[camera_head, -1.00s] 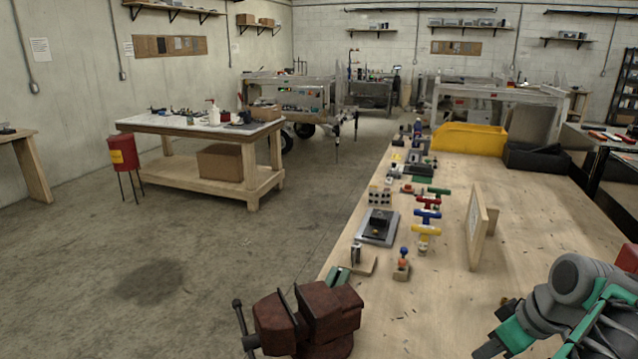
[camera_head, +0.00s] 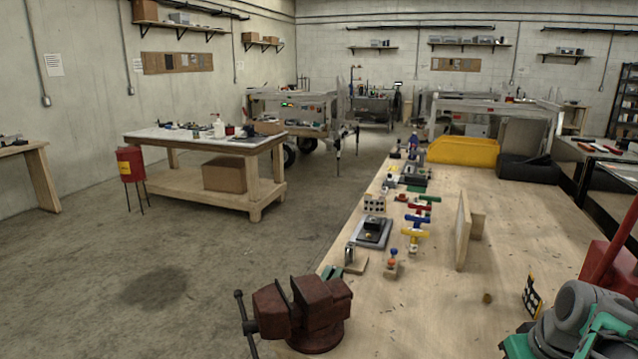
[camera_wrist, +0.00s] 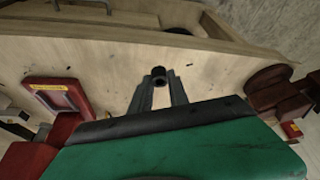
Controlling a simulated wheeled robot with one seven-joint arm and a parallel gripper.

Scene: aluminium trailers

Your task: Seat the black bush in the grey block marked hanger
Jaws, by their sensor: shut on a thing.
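In the wrist view, my gripper (camera_wrist: 159,86) has two grey fingers reaching away from its green body. A small black bush (camera_wrist: 158,72) with a round end sits between the fingertips, held clear of any block, above a pale wooden surface. In the head view only grey and green parts of my arm show at the bottom right, and the fingertips are hidden or outside the picture. A grey plate with a dark block on it (camera_head: 370,233) lies on the bench. I can read no hanger mark, so I cannot tell which thing is the grey block.
The bench (camera_head: 430,315) has free room in front. A dark red vise (camera_head: 305,310) stands at its near left edge. An upright wooden board (camera_head: 463,232), coloured T-handles (camera_head: 416,221), a small brown piece (camera_head: 487,298) and a yellow bin (camera_head: 463,151) also stand there.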

